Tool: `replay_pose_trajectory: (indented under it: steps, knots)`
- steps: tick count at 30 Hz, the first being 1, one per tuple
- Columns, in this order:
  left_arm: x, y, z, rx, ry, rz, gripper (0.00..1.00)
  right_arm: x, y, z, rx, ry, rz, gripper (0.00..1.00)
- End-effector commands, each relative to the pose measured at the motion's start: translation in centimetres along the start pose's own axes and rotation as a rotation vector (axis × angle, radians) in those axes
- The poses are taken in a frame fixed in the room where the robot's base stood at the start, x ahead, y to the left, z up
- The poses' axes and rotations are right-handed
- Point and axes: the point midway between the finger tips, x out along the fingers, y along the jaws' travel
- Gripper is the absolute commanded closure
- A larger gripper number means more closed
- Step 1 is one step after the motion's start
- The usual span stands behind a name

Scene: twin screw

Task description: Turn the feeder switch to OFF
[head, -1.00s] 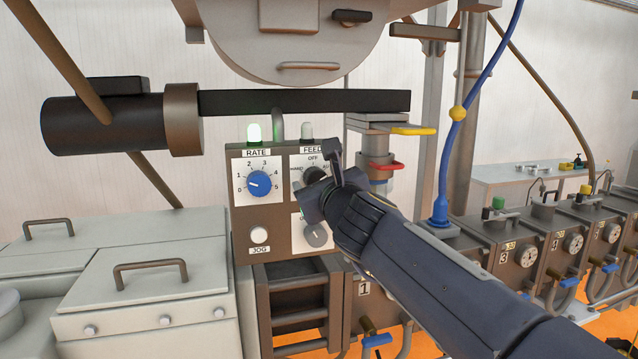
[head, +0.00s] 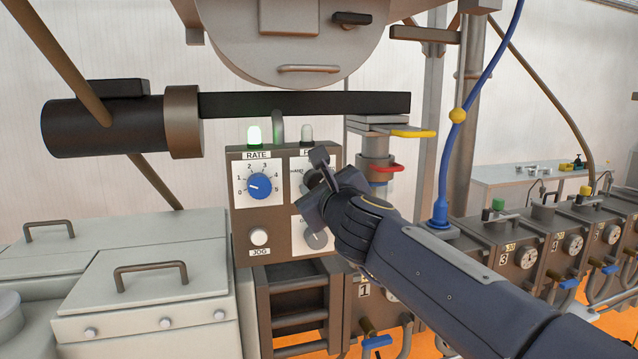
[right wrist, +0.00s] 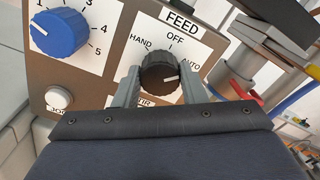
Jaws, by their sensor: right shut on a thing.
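The feeder switch is a black ribbed knob (right wrist: 160,72) under the FEED label, with HAND at its upper left, OFF above it and AUTO at its right. Its white mark points right, roughly towards AUTO. My right gripper (right wrist: 160,80) is shut on the knob, one finger on each side. In the head view my right gripper (head: 313,174) is at the control panel (head: 273,223) and hides most of the knob and its label. My left gripper is not in view.
The blue RATE dial (head: 260,186) is left of the switch, with the white JOG button (head: 259,236) below it. A grey knob (head: 317,240) sits just below my gripper. A yellow handle (head: 413,133) and a red handle (head: 384,168) stand close by on the right.

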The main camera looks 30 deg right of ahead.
Motion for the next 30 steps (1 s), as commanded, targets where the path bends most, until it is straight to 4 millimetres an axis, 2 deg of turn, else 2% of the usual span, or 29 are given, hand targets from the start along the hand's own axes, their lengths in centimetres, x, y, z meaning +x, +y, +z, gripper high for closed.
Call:
replay_pose_trajectory:
  steps: [18,30]
  knots:
    - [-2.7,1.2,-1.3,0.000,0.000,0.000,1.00,0.0,0.1,0.2,-0.562,-0.001,0.006,0.85]
    - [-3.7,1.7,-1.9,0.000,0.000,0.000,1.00,0.0,0.2,0.0,-0.784,0.000,0.005,0.85]
